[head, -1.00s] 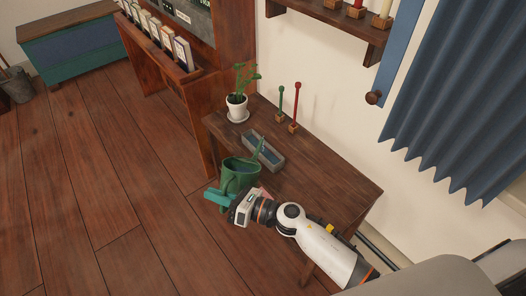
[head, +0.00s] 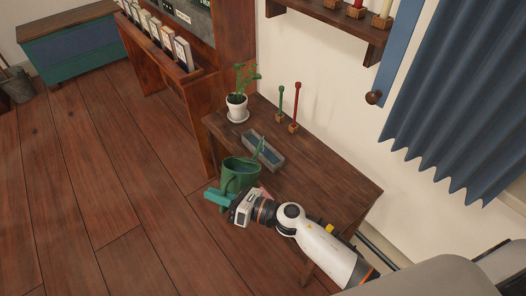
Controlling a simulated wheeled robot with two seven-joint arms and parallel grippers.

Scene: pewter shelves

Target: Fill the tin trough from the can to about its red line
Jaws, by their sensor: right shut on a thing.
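A green watering can (head: 240,172) is in the head view at the near left edge of the wooden table. My right gripper (head: 222,197) is shut on the can, at its near side. The can's spout reaches toward the tin trough (head: 276,160), a grey, narrow, open box on the table just beyond the can. Blue-grey shows inside the trough; I cannot make out the red line or the exact level. The can looks upright or slightly tilted; I cannot tell whether water is flowing. My left gripper is not in view.
The wooden table (head: 320,182) has free room to the right of the trough. A potted plant (head: 237,107) stands at its far left corner. A green peg (head: 281,103) and a red peg (head: 295,108) stand on small blocks behind the trough. A blue curtain (head: 450,110) hangs at right.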

